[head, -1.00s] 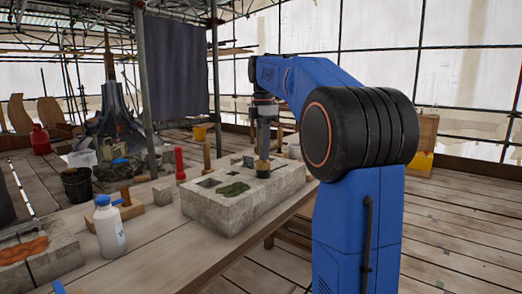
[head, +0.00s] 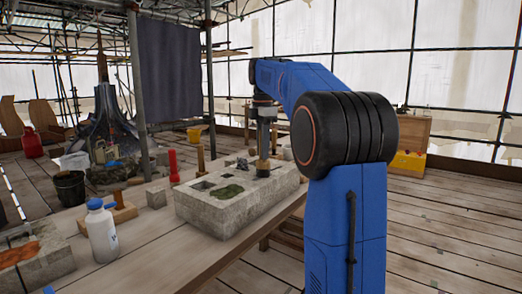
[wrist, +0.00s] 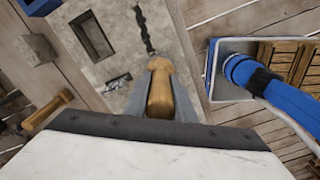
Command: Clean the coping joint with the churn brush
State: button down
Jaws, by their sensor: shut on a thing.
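My gripper (head: 264,146) points down over the far right part of the pale stone coping block (head: 222,218) on the plank table. In the wrist view the gripper (wrist: 156,88) is shut on a wooden handle, which I take for the churn brush (wrist: 160,92). The brush's lower end (head: 263,168) looks close to the block's top; I cannot tell if it touches. The block also shows in the wrist view (wrist: 120,60), with rectangular recesses and a dark, jagged line (wrist: 143,30) beyond the handle. I cannot tell whether that line is the joint.
A white bottle with a blue cap (head: 101,232) stands front left, near a stone block with an orange patch (head: 22,253). A red cylinder (head: 173,166) and a wooden-handled tool (head: 201,158) stand behind the coping block. A black bucket (head: 70,188) stands farther left.

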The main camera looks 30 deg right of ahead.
jog(key=shift+d, duration=0.25)
jog(key=shift+w+d+r, duration=0.1)
jog(key=shift+w+d, duration=0.15)
jog(key=shift+d, duration=0.3)
jog(key=shift+w+d+r, duration=0.1)
jog(key=shift+w+d, duration=0.1)
jog(key=shift+d, duration=0.3)
jog(key=shift+w+d+f, duration=0.1)
jog(key=shift+d, duration=0.15)
jog(key=shift+w+d, duration=0.25)
jog(key=shift+d, duration=0.45)
jog(key=shift+w+d, duration=0.25)
jog(key=shift+d, duration=0.45)
jog(key=shift+w+d+f, duration=0.1)
jog(key=shift+w+d, duration=0.15)
jog(key=shift+d, duration=0.4)
jog(key=shift+w+d, duration=0.2)
jog(key=shift+d, duration=0.45)
jog(key=shift+w+d, duration=0.1)
jog(key=shift+d, duration=0.05)
